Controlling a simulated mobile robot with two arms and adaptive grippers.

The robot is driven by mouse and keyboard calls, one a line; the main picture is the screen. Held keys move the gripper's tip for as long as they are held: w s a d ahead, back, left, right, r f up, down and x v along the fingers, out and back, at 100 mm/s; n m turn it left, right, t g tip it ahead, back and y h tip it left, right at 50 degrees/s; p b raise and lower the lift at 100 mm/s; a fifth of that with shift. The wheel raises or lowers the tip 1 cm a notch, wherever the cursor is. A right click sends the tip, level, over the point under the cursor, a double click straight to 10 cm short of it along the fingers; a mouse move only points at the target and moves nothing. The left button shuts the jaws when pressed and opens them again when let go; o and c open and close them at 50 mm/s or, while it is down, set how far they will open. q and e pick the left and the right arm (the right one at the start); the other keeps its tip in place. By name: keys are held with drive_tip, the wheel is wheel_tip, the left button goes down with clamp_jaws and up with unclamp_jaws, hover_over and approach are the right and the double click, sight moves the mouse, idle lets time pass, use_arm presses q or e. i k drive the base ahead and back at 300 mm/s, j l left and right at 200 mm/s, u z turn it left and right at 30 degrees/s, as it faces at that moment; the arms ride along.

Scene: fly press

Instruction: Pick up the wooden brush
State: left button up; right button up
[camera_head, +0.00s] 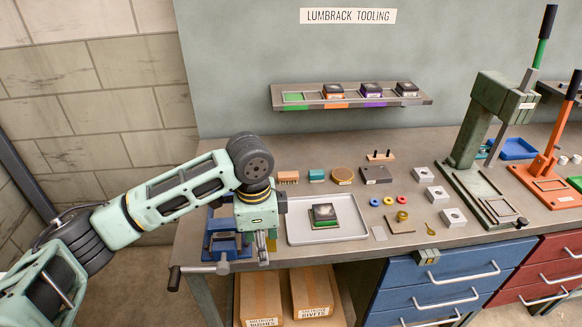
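The wooden brush (288,177) appears to be the small orange-brown block with a ridged lower side. It lies on the bench top behind the grey tray, at the left end of a row of small things. My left gripper (266,250) hangs pointing down near the bench's front edge, between the blue vise and the tray. It is apart from the brush, nearer the front and a little left of it. Its fingers are small and seen edge-on, so their opening is unclear. My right gripper is out of view.
A blue vise (222,245) stands left of my gripper. The grey tray (300,235) holds a dark square block. A green press (480,150) stands farther right.

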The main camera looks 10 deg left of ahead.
sight(286, 177)
drive_tip(key=i, duration=1.1)
